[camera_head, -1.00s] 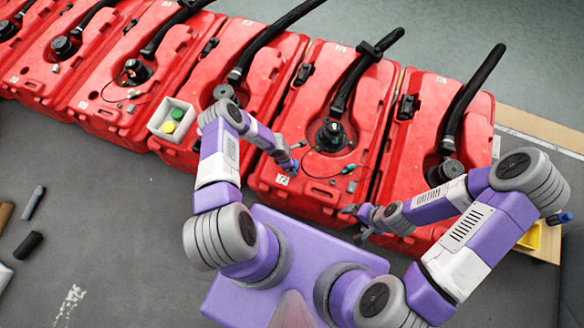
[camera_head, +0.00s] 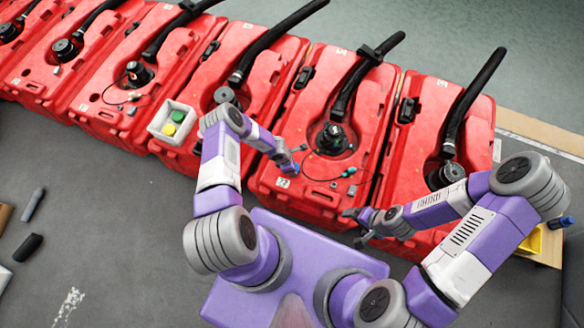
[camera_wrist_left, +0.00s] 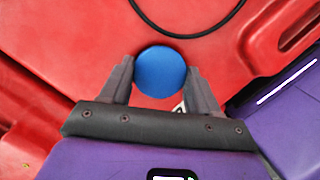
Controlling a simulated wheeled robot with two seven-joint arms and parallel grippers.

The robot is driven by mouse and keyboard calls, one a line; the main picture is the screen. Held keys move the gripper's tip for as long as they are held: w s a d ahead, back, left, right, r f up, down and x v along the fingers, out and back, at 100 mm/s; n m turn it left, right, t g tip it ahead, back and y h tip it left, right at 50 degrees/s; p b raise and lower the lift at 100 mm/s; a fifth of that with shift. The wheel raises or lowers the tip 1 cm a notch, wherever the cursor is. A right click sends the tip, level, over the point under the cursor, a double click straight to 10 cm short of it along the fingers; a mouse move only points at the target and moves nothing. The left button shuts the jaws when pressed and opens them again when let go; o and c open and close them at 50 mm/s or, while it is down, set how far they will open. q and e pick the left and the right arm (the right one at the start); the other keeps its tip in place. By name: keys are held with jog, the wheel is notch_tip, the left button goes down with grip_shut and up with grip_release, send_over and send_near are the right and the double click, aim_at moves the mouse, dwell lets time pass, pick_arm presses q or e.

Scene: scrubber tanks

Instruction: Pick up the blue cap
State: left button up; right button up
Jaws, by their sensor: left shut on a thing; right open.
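The blue cap (camera_wrist_left: 160,72) is a round blue disc in the left wrist view. It sits between the two fingers of my left gripper (camera_wrist_left: 159,84), which is shut on it. Red tank surface shows behind it. In the head view my left gripper (camera_head: 298,160) is over the near left part of a red tank (camera_head: 265,183), with a little blue showing at its tip. I cannot tell whether the cap touches the tank. My right gripper (camera_head: 360,225) is open and empty near the front edge of the tanks.
Several red tanks with black hoses (camera_head: 355,85) stand in a row. A white tray (camera_head: 163,134) with a green and a yellow cap sits on a tank to the left. A cable with a teal connector (camera_head: 351,171) lies right of my left gripper. Dark objects lie on the grey floor.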

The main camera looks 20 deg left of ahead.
pick_arm(q)
notch_tip(320, 180, up, 3)
jog(key=shift+r+p, duration=0.15)
jog(key=shift+p, duration=0.8)
jog(key=shift+s+r+p, duration=0.2)
jog(key=shift+r+p, duration=0.1)
jog(key=shift+p, duration=0.05)
jog(key=shift+s+p, duration=1.1)
jog(key=shift+s, duration=0.05)
jog(key=s+d+p, duration=0.1)
jog(key=s+p, duration=0.4)
jog(key=s, duration=1)
jog(key=shift+s, duration=0.15)
jog(key=shift+r+p, duration=0.85)
jog(key=shift+r+p, duration=2.2)
jog(key=shift+r, duration=0.25)
